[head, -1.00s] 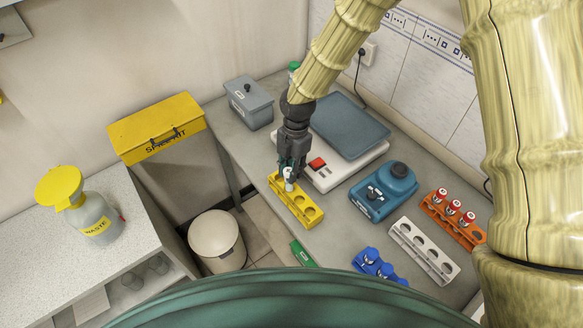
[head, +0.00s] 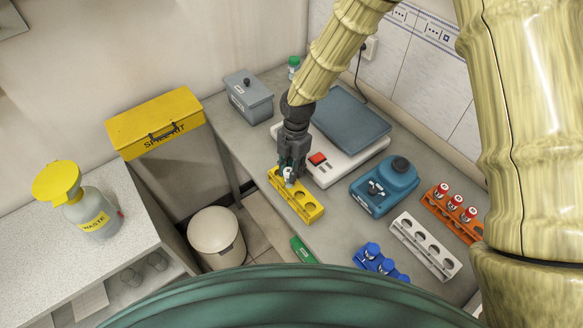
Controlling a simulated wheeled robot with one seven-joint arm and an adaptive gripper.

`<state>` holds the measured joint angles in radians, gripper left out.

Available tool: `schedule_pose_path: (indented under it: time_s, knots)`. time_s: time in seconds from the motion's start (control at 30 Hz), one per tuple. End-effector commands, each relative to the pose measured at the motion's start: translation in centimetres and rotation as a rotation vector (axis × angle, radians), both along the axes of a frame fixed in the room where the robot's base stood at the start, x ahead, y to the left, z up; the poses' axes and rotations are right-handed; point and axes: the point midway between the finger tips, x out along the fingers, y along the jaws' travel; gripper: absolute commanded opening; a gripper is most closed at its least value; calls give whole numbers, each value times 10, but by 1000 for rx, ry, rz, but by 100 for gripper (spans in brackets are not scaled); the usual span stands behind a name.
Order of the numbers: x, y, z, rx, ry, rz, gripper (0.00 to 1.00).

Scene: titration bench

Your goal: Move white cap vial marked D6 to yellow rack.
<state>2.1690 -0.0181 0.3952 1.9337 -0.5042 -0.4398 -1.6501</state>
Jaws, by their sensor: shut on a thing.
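The yellow rack (head: 303,205) stands on the grey bench near its left front edge, with empty round holes toward its near right end. My gripper (head: 288,176) points down over the rack's far left end. It is shut on a white cap vial (head: 288,174), of which only a small part shows between the fingers. The vial is at the far end hole of the rack; I cannot tell how deep it sits. Its mark is too small to read.
A white rack (head: 425,247) with empty holes, an orange rack (head: 452,217) with red cap vials and a blue-capped group (head: 372,254) stand to the right. A blue device (head: 384,187) and a balance (head: 345,125) are near. A grey box (head: 249,97) stands behind.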

Motion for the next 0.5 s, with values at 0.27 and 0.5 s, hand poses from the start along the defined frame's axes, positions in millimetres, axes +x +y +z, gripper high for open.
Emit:
schedule_pose_path:
  time_s: [0.27, 0.5]
  knots:
    - [0, 0, -2, 0, 0, 0, 7]
    - [0, 0, -2, 0, 0, 0, 50]
